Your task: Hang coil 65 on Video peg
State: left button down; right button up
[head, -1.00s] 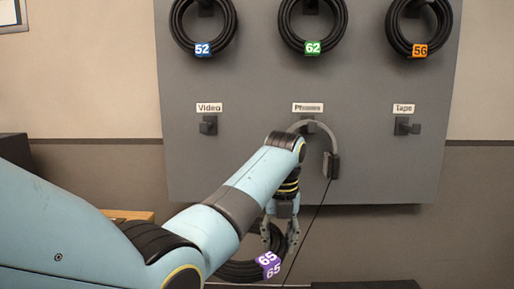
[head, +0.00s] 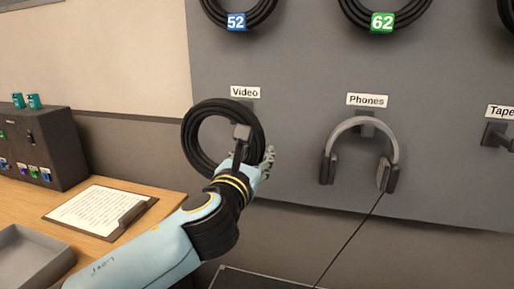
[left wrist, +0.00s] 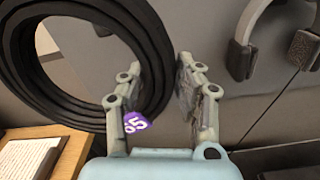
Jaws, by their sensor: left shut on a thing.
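Coil 65 (head: 191,145) is a black cable ring. In the head view it stands upright in front of the board, just below the Video label (head: 245,92). Its purple 65 tag shows in the left wrist view (left wrist: 137,122), beside a finger. My left gripper (head: 268,162) is at the coil's lower right side and is shut on it; its fingers also show in the left wrist view (left wrist: 158,105). The coil and my wrist mostly hide the Video peg, so I cannot tell whether the ring is around it. My right gripper is not in view.
Headphones (head: 388,170) hang on the Phones peg to the right, with a cord running down. Coil 52 (head: 262,18) and coil 62 (head: 345,14) hang above. A wooden desk (head: 150,183) at left holds a clipboard (head: 95,212), a grey tray (head: 40,255) and a fader box (head: 60,135).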

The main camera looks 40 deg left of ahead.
pick_arm(q)
jog(key=shift+x, duration=0.8)
jog(key=shift+b+x, duration=0.6)
jog(key=shift+x, duration=0.8)
jog(key=shift+f+b+x, duration=0.15)
jog(key=shift+b+x, duration=0.85)
jog(key=shift+x, duration=1.1)
jog(key=shift+f+b+x, duration=0.2)
jog(key=shift+b+x, duration=0.75)
jog(key=shift+x, duration=1.2)
jog(key=shift+s+d+f+b, duration=0.1)
jog(key=shift+f+b, duration=0.3)
jog(key=shift+f, duration=0.55)
jog(key=c, duration=0.9)
grip_release()
jog(key=shift+o, duration=0.3)
